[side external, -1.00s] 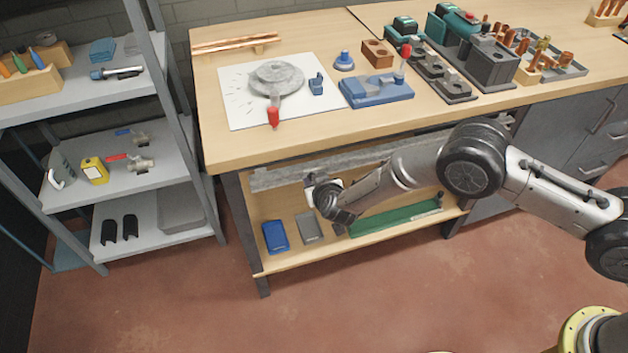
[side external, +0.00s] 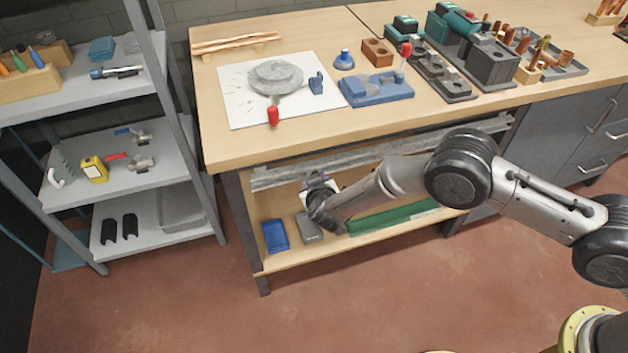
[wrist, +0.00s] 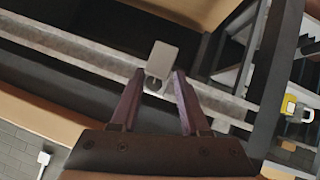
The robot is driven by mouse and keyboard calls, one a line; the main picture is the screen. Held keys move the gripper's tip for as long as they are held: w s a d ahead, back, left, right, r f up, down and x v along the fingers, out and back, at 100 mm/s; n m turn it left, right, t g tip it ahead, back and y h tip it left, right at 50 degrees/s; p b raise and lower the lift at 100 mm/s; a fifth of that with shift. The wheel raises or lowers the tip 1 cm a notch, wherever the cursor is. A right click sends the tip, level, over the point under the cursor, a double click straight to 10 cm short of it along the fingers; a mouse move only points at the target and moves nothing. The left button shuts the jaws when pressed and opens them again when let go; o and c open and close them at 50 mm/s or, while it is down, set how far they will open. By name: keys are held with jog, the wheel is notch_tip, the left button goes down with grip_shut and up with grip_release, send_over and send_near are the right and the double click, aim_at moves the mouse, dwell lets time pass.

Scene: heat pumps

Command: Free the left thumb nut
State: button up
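My gripper (wrist: 158,74) is open in the wrist view, its two purple fingers spread either side of a small light grey flat tab (wrist: 161,59). A small round part shows just below the tab. The tab looks like the thumb nut, on a long metal rail (wrist: 75,45); I cannot tell whether the fingers touch it. In the side external view my gripper (side external: 319,183) is under the bench top, at the rail (side external: 272,179) near its left part. My wrist hides the nut there.
Below my gripper, the lower shelf holds a blue tray (side external: 276,236), a grey box (side external: 309,227) and a green strip (side external: 385,219). The bench top (side external: 310,138) overhangs the rail. A grey shelving rack (side external: 135,180) stands to the left.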

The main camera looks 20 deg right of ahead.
jog(key=shift+w+a+r, duration=0.1)
jog(key=shift+w+r, duration=0.45)
jog(key=shift+r, duration=0.35)
jog(key=shift+s+a+r, duration=0.15)
jog(key=shift+s+r, duration=0.2)
jog(key=shift+s, duration=0.15)
jog(key=shift+s+a+r, duration=0.1)
jog(key=shift+s+r, duration=0.2)
jog(key=shift+s, duration=0.6)
jog(key=shift+s+a+r, duration=0.1)
jog(key=shift+s+r, duration=0.15)
jog(key=shift+s, duration=0.65)
